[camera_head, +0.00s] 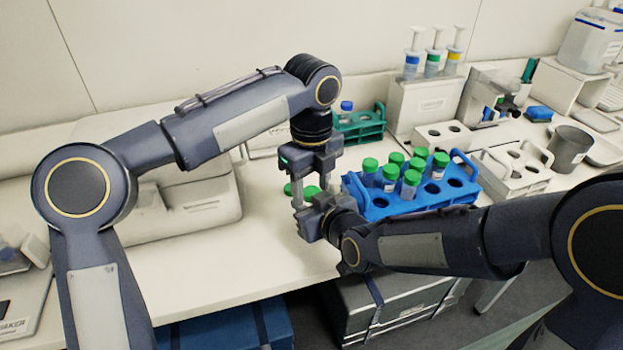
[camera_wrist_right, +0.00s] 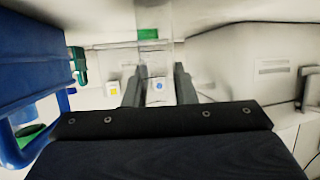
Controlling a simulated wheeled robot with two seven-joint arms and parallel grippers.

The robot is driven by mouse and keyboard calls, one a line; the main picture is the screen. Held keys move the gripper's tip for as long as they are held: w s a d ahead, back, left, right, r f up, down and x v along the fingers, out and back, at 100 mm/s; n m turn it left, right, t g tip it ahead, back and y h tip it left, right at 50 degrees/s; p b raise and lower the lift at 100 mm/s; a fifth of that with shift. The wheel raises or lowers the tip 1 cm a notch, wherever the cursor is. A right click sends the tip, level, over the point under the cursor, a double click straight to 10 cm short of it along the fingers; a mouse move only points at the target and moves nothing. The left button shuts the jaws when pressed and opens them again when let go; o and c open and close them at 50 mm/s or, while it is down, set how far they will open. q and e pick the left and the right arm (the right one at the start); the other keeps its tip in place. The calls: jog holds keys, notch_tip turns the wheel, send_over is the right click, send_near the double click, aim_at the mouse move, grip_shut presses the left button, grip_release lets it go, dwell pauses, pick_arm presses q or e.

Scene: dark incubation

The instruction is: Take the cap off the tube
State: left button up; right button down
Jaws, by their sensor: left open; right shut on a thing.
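A tube with a pale label and blue mark (camera_wrist_right: 158,86) is between the fingers of my right gripper (camera_wrist_right: 158,77), which is shut on it. In the head view, a green cap (camera_head: 311,192) shows just above my right gripper. My left gripper (camera_head: 312,182) points down from above, open, with its fingers close around or beside this cap; whether they touch it cannot be told. The tube body is hidden in the head view.
A blue rack (camera_head: 380,210) with several green-capped tubes stands close right of the grippers. A teal rack (camera_head: 372,124) with a blue-capped tube stands behind. White racks and a grey cup (camera_head: 568,150) stand further right.

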pick_arm(q)
jog(key=c, duration=1)
jog(key=o, duration=1.1)
jog(key=shift+r, duration=2.3)
pick_arm(e)
jog(key=c, duration=1.1)
grip_release()
